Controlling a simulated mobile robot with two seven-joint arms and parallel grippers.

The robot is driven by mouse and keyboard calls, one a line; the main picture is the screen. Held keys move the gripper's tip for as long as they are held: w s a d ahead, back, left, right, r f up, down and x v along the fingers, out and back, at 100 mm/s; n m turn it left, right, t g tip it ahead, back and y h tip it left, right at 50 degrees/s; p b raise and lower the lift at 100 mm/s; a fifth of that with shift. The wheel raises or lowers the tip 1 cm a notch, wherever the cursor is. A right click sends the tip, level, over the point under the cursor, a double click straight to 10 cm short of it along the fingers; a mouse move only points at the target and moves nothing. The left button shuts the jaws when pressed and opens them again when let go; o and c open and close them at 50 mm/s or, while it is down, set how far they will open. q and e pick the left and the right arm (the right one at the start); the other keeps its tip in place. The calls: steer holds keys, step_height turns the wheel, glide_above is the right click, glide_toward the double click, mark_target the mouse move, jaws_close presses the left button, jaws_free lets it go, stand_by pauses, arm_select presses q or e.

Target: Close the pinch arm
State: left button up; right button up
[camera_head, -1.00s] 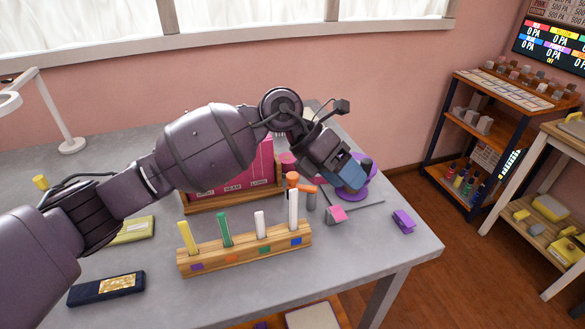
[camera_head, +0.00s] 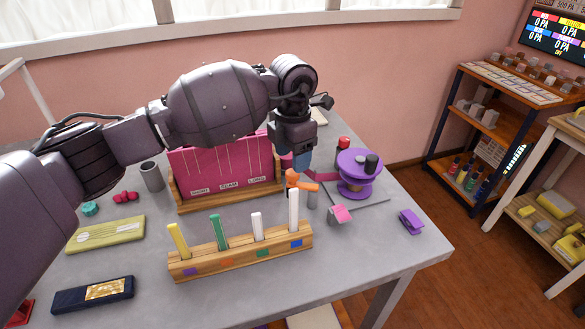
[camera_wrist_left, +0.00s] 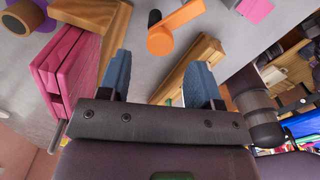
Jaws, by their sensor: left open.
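An orange piece with a bar-like arm (camera_head: 305,186), which looks like the pinch arm, stands beside a grey post (camera_head: 312,199) behind the right end of the wooden rack. In the left wrist view the orange piece (camera_wrist_left: 160,41) lies just beyond the fingertips, with its bar pointing up and right. My left gripper (camera_head: 301,162) is open and points down, just above and behind the orange piece. In the left wrist view its two blue fingers (camera_wrist_left: 161,78) are spread and hold nothing. I cannot tell whether they touch anything. My right gripper is not in view.
A pink board in a wooden frame (camera_head: 225,199) stands left of the gripper. A purple spool (camera_head: 354,184) stands to the right. A wooden rack (camera_head: 240,259) with several coloured sticks is in front. A pink-topped block (camera_head: 340,215) and purple clip (camera_head: 411,222) lie at right.

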mark_target(302, 187)
arm_select(q)
steer(key=shift+f, duration=2.05)
steer(key=c, duration=0.9)
